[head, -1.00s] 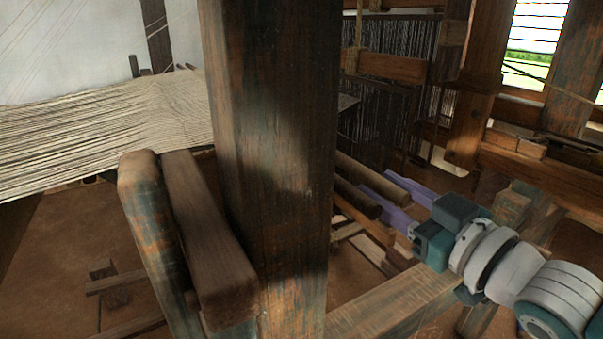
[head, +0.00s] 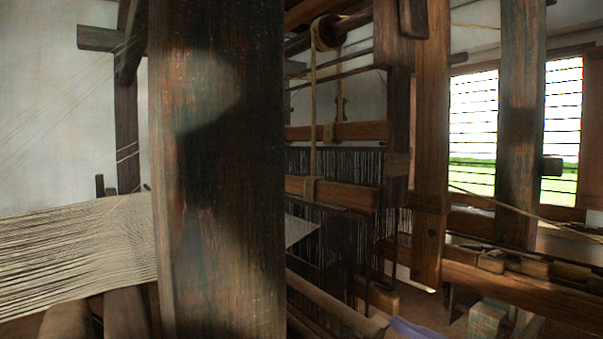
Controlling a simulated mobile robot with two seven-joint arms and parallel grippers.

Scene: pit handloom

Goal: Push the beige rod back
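A long beige-brown rod (head: 335,303) slants down to the right at the bottom of the head view, just right of the thick foreground post. Its left end is hidden behind that post. Only a purple piece of my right gripper (head: 412,329) shows at the bottom edge, close to the rod's near end. Whether it touches the rod, and whether its fingers are apart, I cannot tell. My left gripper is not in view.
The thick wooden post (head: 218,170) blocks much of the view. Pale warp threads (head: 80,248) stretch to its left. Dark heddles (head: 340,235) hang behind the rod under wooden bars. A heavy beam (head: 520,293) crosses at the lower right, below a barred window (head: 473,115).

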